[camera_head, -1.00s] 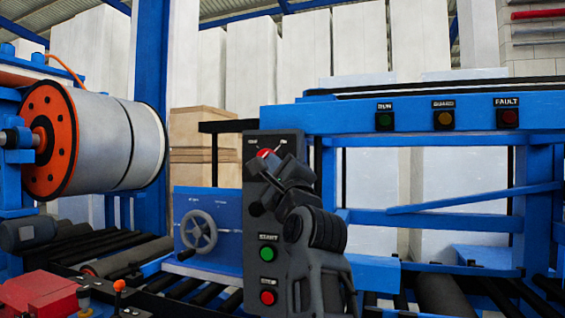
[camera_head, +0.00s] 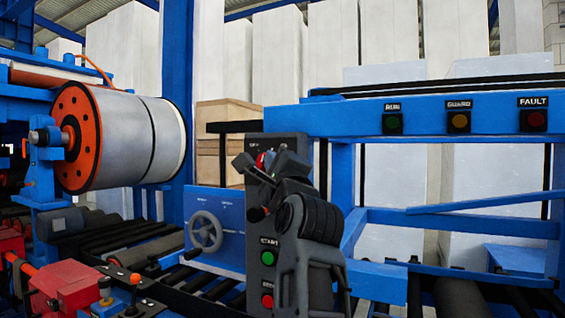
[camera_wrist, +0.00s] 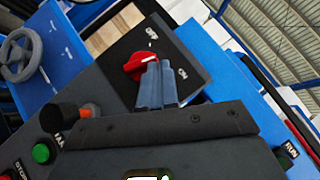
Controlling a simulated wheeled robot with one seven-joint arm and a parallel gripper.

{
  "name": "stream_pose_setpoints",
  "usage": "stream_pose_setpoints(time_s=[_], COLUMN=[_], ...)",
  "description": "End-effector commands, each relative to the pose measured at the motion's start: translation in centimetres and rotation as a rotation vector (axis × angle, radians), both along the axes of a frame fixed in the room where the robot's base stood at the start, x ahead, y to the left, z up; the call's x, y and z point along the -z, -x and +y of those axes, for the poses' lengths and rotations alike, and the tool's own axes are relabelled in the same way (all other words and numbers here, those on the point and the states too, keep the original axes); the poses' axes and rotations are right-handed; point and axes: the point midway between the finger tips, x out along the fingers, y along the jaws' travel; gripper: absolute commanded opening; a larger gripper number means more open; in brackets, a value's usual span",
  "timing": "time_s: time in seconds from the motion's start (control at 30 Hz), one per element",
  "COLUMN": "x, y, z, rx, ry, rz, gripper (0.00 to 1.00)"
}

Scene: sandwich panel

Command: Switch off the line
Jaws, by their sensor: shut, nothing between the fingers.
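A red rotary knob (camera_wrist: 141,63) sits on the dark control post, between two small white position marks, one of which reads ON. My gripper (camera_wrist: 161,66) is shut and empty, its grey-blue fingertips right at the knob's edge; I cannot tell whether they touch. In the head view the knob (camera_head: 262,160) is mostly hidden behind my gripper. The post (camera_head: 258,240) also carries a green START button (camera_head: 268,258) and a red button (camera_head: 267,301) below it. The knob's exact pointing direction is unclear.
A handwheel (camera_head: 205,232) on a blue box stands left of the post. A blue beam (camera_head: 430,121) with RUN, GUARD and FAULT lamps runs to the right. A large coil (camera_head: 140,140) and red machinery (camera_head: 62,286) are at the left. Rollers lie low behind the post.

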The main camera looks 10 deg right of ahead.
Motion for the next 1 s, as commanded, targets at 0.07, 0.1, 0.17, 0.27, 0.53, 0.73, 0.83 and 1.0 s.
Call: stream_pose_setpoints(time_s=[0.07,0.1,0.17,0.27,0.53,0.73,0.83,1.0], x=[-0.4,-0.5,-0.7,-1.0,-1.9,-2.0,-2.0,-2.0], y=[0.0,-0.1,-0.1,-0.1,-0.4,-0.6,-0.5,-0.5], z=[0.1,0.1,0.2,0.3,0.7,0.8,0.8,0.8], rx=[-0.001,-0.001,0.000,0.000,-0.001,0.001,0.000,0.000], ry=[-0.003,-0.003,-0.002,-0.003,-0.002,-0.001,-0.001,-0.001], rz=[-0.001,-0.001,-0.001,-0.002,-0.001,0.000,0.000,0.000], gripper=[0.00,0.00,0.00,0.00,0.00,0.00,0.00,0.00])
